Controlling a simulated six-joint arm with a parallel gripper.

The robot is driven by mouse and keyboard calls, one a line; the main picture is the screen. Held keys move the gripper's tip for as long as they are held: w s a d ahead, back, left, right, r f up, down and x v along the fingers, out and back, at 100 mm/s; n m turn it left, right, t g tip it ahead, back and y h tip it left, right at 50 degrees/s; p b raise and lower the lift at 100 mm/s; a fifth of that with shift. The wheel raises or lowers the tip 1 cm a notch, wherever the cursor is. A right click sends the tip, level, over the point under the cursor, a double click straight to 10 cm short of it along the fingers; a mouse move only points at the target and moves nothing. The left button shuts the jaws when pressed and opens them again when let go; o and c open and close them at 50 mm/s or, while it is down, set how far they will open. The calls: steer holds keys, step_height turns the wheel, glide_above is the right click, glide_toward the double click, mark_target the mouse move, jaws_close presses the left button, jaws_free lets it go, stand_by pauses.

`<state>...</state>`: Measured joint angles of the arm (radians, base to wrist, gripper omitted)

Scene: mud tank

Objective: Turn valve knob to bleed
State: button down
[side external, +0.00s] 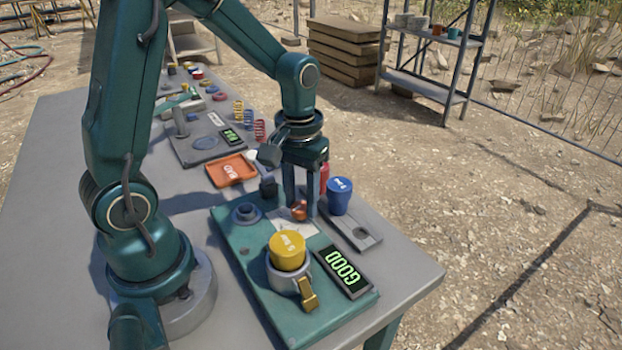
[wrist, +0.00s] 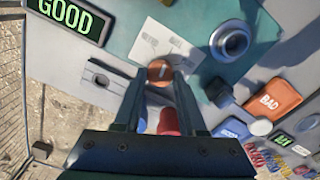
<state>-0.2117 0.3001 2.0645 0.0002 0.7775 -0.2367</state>
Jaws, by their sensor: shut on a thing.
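The valve knob (side external: 299,213) is a small orange-red round knob on the white label plate (side external: 285,222) of the teal panel (side external: 258,275). My gripper (side external: 299,207) points down over it and is shut on it, one finger on each side. In the wrist view the knob (wrist: 160,71) sits between the fingertips (wrist: 161,75), with a pale pointer line across its face. The print on the label plate (wrist: 165,45) is too small to read, so the bleed mark cannot be made out.
A yellow-topped cup (side external: 287,250) and a lit GOOD display (side external: 343,272) stand on the panel's near end. A blue cup (side external: 340,196) and a red object (side external: 325,176) are close beside my gripper. An orange BAD tray (side external: 231,170) lies behind.

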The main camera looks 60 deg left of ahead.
mark_target(301, 205)
steer(key=n, duration=0.3)
steer(key=shift+n, duration=0.3)
steer(key=shift+a+n, duration=0.1)
steer(key=shift+n, duration=1.8)
steer(key=shift+c, duration=2.4)
jaws_free()
steer(key=shift+s, duration=0.1)
steer(key=shift+r, duration=0.1)
steer(key=shift+r, duration=2.5)
